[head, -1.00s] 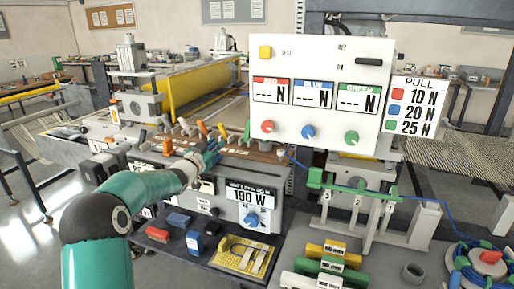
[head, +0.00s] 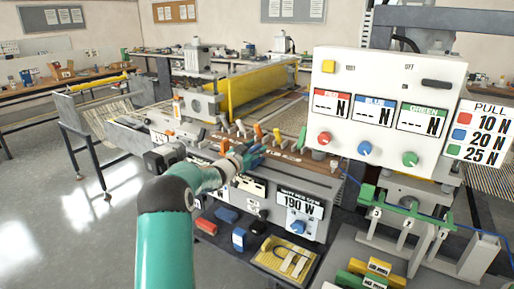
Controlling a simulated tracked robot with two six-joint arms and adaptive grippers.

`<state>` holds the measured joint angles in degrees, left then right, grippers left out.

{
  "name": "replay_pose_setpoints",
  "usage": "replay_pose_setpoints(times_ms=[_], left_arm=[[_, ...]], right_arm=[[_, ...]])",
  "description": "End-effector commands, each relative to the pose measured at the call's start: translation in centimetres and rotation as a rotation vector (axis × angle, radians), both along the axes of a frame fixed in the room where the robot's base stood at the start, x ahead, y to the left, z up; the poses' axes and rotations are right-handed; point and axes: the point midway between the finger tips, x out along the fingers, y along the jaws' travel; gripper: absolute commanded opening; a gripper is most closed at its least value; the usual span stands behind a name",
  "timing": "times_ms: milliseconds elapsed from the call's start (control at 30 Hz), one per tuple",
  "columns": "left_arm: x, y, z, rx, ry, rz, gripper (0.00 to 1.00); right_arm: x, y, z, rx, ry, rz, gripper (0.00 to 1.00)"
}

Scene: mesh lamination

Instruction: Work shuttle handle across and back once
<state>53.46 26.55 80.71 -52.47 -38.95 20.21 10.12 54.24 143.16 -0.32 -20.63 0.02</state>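My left gripper (head: 255,153) reaches over the front of the laminating machine (head: 265,187), at a row of small upright levers and handles. Its fingers look dark and blue, too small to tell whether they are open or shut. An orange handle (head: 257,131) stands just behind it, and another orange one (head: 224,147) is to its left. I cannot tell which handle is the shuttle handle, or whether the gripper touches one. My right gripper is not in view.
A white panel (head: 440,75) with red, blue and green knobs stands at right, beside a PULL sign (head: 484,130). A yellow beam (head: 250,90) spans the machine behind. A lower shelf holds red and blue blocks and a yellow tray (head: 262,258). The floor at left is clear.

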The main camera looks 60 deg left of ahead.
Motion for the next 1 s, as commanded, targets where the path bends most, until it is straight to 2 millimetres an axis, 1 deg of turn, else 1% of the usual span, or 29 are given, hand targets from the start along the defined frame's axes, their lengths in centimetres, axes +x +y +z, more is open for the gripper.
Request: replay_pose_setpoints(times_ms=[267, 367, 467, 567, 667, 800, 900, 1000], left_arm=[[0.1, -0.2, 0.2, 0.002, -0.005, -0.004, 0.43], [-0.2, -0.3, 0.3, 0.002, -0.006, -0.005, 0.43], [-0.9, -0.6, 0.2, 0.002, -0.004, -0.004, 0.43], [-2.2, -1.1, 0.2, 0.001, -0.005, -0.003, 0.43], [-3.9, -1.8, 0.3, 0.002, -0.004, -0.002, 0.43], [-6.7, -3.0, 0.2, 0.001, -0.003, 0.000, 0.43], [-8.5, -3.7, 0.1, 0.002, -0.002, 0.001, 0.43], [-9.8, -4.3, 0.1, 0.001, -0.002, 0.001, 0.43]], right_arm=[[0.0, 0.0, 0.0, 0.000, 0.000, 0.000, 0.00], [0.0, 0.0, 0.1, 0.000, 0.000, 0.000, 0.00], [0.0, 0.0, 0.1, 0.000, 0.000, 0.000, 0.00], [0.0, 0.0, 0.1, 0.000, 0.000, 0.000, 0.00], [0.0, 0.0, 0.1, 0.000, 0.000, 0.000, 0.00], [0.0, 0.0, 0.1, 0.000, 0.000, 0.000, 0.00], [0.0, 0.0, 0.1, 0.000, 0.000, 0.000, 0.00], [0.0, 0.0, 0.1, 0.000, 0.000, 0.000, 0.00]])
